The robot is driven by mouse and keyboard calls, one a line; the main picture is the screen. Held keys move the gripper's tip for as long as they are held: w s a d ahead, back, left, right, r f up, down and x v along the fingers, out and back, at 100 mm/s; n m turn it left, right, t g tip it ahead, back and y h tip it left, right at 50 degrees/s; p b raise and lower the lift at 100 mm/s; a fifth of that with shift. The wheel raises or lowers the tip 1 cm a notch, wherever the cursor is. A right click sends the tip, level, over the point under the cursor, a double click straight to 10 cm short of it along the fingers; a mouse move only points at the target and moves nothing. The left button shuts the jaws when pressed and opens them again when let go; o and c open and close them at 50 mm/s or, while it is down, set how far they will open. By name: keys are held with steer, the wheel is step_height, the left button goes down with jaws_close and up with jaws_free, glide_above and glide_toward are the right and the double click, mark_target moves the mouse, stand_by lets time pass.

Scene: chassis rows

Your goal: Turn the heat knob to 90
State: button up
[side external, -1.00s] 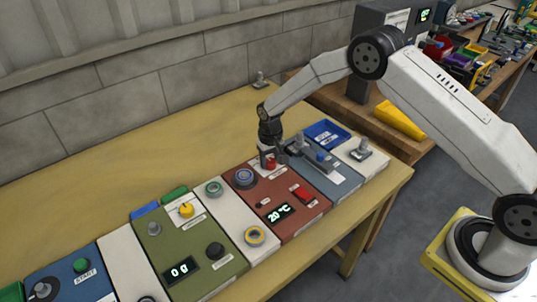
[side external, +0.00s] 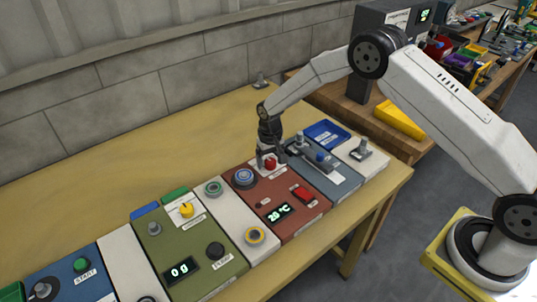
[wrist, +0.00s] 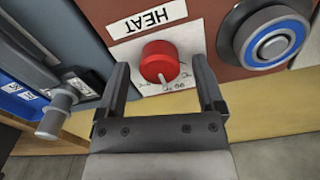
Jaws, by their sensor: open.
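The red heat knob (wrist: 159,61) sits on a white scale plate under an upside-down HEAT label (wrist: 148,18) in the wrist view. Its white pointer mark faces the lower edge of the picture, near small scale figures too small to read surely. My gripper (wrist: 160,66) is open, with one finger on each side of the knob and a visible gap to both. In the side view my gripper (side external: 270,161) points down over the knob (side external: 270,164) on the red-brown panel (side external: 285,222). The panel's display (side external: 279,213) reads 20 °C.
A round blue-ringed button (wrist: 273,40) stands close to the right finger in the wrist view. A grey lever (wrist: 58,110) on the blue-grey panel lies to the left.

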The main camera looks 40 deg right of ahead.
mark_target(271, 161)
steer(key=shift+r, duration=3.8)
steer(key=shift+s+r, duration=0.1)
steer(key=shift+s+d+r, duration=0.15)
steer(key=shift+s+r, duration=0.2)
steer(key=shift+r, duration=0.05)
steer(key=s+d+r+n+t, duration=0.1)
steer(key=s+r, duration=0.3)
steer(key=s, duration=0.9)
steer(key=s+d+r+n+t, duration=0.1)
steer(key=s+r, duration=0.3)
steer(key=s, duration=0.8)
steer(key=shift+s+d+t, duration=0.3)
steer(key=shift+s+d, duration=0.05)
steer(key=shift+d, duration=0.35)
